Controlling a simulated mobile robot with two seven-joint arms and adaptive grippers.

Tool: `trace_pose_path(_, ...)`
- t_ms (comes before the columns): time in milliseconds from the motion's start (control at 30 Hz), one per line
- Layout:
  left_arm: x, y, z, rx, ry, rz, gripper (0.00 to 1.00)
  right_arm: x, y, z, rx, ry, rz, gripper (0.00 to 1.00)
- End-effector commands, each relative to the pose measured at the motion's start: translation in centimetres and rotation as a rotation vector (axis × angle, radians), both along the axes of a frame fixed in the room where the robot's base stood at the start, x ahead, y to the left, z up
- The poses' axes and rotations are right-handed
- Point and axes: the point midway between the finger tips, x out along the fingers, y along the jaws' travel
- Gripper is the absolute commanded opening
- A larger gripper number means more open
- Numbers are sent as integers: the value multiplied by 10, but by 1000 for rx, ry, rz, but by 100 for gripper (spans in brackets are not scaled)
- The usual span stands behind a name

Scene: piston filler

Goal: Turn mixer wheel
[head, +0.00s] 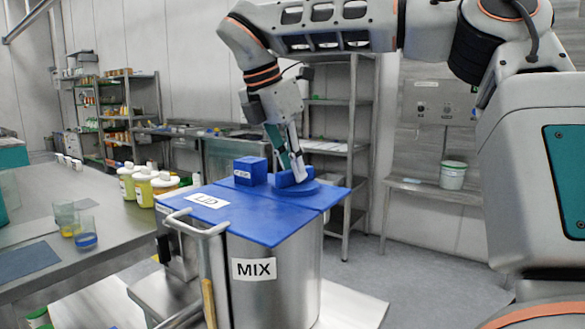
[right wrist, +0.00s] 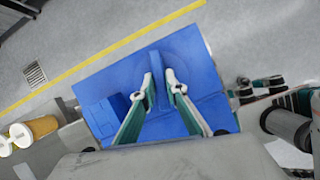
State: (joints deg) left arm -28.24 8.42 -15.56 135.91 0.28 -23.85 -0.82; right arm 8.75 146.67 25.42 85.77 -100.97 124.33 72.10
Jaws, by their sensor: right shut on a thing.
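The mixer wheel (head: 305,190) is a flat blue disc with an upright blue grip bar, on the far right part of the blue lid (head: 250,225). The lid covers a steel vessel labelled MIX (head: 275,290). My right gripper (head: 293,177) reaches down from above and is shut on the wheel's bar. In the right wrist view, the bar (right wrist: 157,70) stands between the tips of my right gripper (right wrist: 164,85), and the round wheel spreads under them. The fingers hide part of the bar and disc. My left gripper is not in view.
A blue box (head: 250,171) stands on the lid left of the wheel. A bent metal handle (head: 196,222) rises at the vessel's front. A long table (head: 110,230) with bottles and beakers lies left. Shelves (head: 335,150) stand behind; open floor (head: 430,270) lies right.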

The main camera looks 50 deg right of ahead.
Motion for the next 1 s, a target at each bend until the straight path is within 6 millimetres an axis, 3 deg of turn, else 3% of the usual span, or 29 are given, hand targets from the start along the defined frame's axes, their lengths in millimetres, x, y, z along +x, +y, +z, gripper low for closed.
trace_pose_path(200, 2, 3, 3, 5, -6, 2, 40, 1, -1, 1, 0, -2, -171, 0)
trace_pose_path(500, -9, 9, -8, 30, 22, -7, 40, 2, -1, 1, 0, -2, -322, 0)
trace_pose_path(1000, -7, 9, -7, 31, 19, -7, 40, 2, -1, 1, -1, -2, -373, 0)
